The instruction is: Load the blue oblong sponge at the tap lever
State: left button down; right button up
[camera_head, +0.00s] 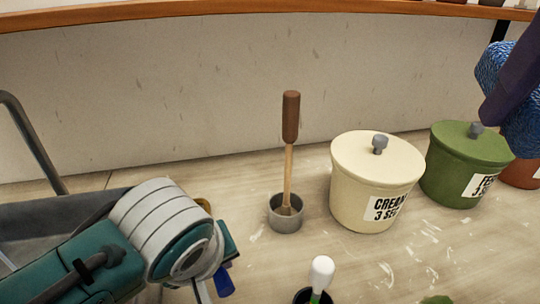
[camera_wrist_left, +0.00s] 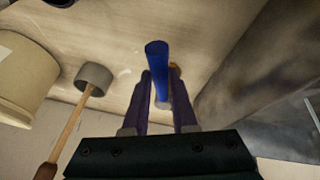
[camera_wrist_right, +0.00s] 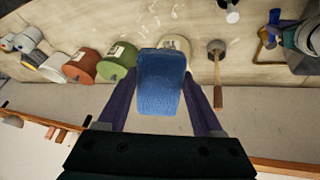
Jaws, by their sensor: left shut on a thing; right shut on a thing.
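The blue oblong sponge (camera_wrist_right: 160,82) is held between the purple fingers of my right gripper (camera_wrist_right: 162,92). In the head view the sponge (camera_head: 489,68) is at the upper right, raised above the counter and partly hidden by a finger. My left gripper (camera_wrist_left: 161,75) is shut on a blue rod (camera_wrist_left: 157,55), low over the counter near the sink. The rod's blue end (camera_head: 223,282) shows below my left wrist in the head view. I cannot tell whether this rod is the tap lever; no other lever shows clearly.
A brown-handled tool stands in a grey cup (camera_head: 286,213). Cream (camera_head: 375,190) and green (camera_head: 460,170) lidded pots stand at right, with a terracotta pot (camera_head: 522,173) beyond. A white-topped tool (camera_head: 321,271) is at the front. A grey sink (camera_head: 55,215) is at left.

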pick_arm(q)
jog(key=c, duration=0.7)
grip_release()
pick_arm(e)
notch_tip(320, 180, up, 3)
jog(key=p, duration=0.3)
jog(key=shift+r, duration=0.2)
pick_arm(q)
jog(key=v, duration=1.2)
